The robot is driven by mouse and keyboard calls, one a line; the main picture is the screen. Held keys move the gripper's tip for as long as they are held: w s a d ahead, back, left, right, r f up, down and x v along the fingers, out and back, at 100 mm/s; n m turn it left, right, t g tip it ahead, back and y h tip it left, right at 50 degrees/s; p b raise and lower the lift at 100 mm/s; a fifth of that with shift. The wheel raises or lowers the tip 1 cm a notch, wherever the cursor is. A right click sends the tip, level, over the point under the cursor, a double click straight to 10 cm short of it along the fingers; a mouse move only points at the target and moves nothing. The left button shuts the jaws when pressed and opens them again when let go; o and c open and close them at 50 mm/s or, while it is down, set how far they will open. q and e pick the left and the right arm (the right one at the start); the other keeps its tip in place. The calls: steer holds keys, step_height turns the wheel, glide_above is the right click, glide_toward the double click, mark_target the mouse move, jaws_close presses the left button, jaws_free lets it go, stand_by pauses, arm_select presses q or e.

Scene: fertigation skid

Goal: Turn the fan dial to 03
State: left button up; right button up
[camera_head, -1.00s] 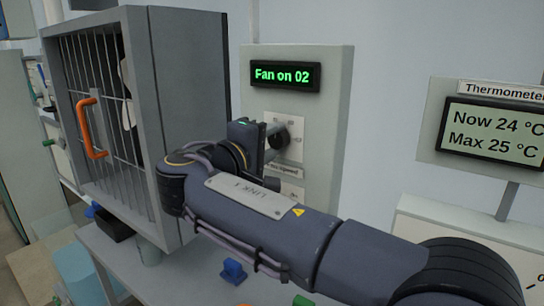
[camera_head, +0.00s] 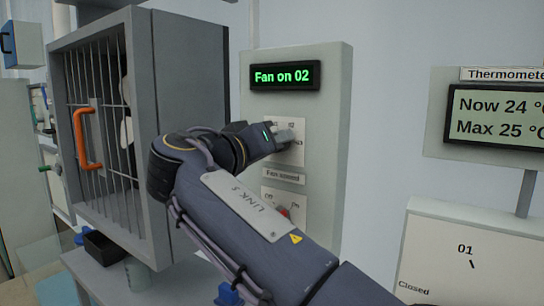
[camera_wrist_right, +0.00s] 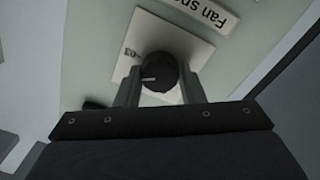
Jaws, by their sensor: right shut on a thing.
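The fan dial (camera_wrist_right: 160,72) is a dark round knob with a pale pointer line, on a white plate labelled "Fan speed". In the right wrist view it sits between the two fingers of my right gripper (camera_wrist_right: 160,88), which is shut on it. In the head view my right gripper (camera_head: 287,140) reaches the white dial plate (camera_head: 294,165), and the dial itself is mostly hidden. The display (camera_head: 285,76) above reads "Fan on 02". My left gripper is not in view.
A grey barred cage (camera_head: 150,110) with an orange handle (camera_head: 84,140) stands close left of my right arm. A thermometer display (camera_head: 500,115) hangs at right. A second plate (camera_head: 283,205) with a red part is below the fan plate.

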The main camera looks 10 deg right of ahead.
steer(key=shift+f+m+b, duration=0.1)
steer(key=shift+m+b, duration=1.55)
steer(key=shift+m, duration=1.25)
steer(key=o, duration=1)
steer(key=shift+s+a, duration=0.1)
steer(key=v, duration=0.7)
steer(key=shift+s+a, duration=0.25)
